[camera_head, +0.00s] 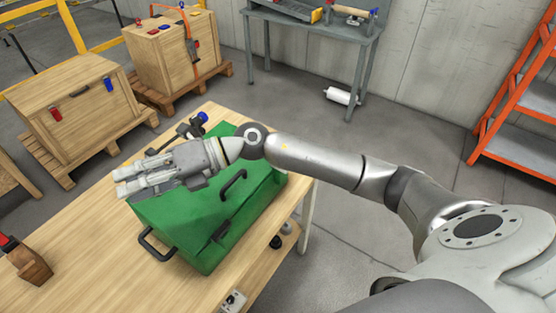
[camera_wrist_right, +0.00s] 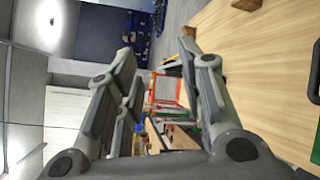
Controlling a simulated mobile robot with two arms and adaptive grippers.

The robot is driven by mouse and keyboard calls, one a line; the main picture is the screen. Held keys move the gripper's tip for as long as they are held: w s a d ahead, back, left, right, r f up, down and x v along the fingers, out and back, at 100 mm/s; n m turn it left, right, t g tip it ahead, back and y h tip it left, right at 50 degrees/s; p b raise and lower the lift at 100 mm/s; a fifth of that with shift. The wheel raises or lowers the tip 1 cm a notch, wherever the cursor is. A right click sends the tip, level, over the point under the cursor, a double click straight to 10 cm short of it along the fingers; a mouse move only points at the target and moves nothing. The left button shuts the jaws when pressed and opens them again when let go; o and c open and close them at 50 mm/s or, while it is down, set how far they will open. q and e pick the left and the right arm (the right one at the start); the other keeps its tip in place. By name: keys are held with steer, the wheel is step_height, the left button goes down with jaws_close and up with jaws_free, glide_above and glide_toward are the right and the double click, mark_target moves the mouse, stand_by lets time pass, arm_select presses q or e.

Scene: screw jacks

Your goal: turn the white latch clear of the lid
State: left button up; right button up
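A green box (camera_head: 196,232) with black handles stands on the wooden table in the head view. My right gripper (camera_head: 122,181) is above the far left part of the box and covers part of its top. In the right wrist view its two fingers (camera_wrist_right: 158,50) are spread apart with nothing between them. I cannot make out a white latch on the box. It may be hidden behind the gripper or too small to tell. My left gripper is not in view.
The wooden table (camera_head: 110,262) has free room left of the box. A dark device with a blue knob (camera_head: 202,117) is behind my right gripper. A wooden block with a red part (camera_head: 30,267) lies at the left. A small grey box (camera_head: 233,301) sits at the front edge.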

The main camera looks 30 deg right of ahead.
steer(key=w+d+f+n+g+h, duration=0.1)
steer(key=d+f+h, duration=0.2)
steer(key=d, duration=0.2)
steer(key=w+d+f+n+h, duration=0.1)
steer(key=d+f+h, duration=0.1)
steer(key=d, duration=0.3)
steer(key=w+d+f+n+g+h, duration=0.1)
steer(key=d+f+h, duration=0.2)
steer(key=d+h, duration=0.1)
steer(key=shift+w+d+f+g+h, duration=0.1)
steer(key=shift+d+f+g+h, duration=0.1)
steer(key=shift+d, duration=0.25)
steer(key=shift+d+f+g+h, duration=0.1)
steer(key=shift+d+f+h, duration=0.1)
steer(key=shift+d, duration=0.25)
steer(key=d+r+m+h, duration=0.15)
steer(key=d+h, duration=0.55)
steer(key=d, duration=1.1)
steer(key=shift+g, duration=0.3)
steer(key=f+p, duration=0.1)
steer(key=f, duration=0.2)
steer(key=f+p, duration=0.1)
steer(key=f, duration=0.2)
steer(key=f+p, duration=0.1)
steer(key=f, duration=0.2)
steer(key=shift+w+a+f, duration=0.1)
steer(key=shift+w+a, duration=0.25)
steer(key=shift+f, duration=0.5)
steer(key=shift+c, duration=0.2)
jaws_close()
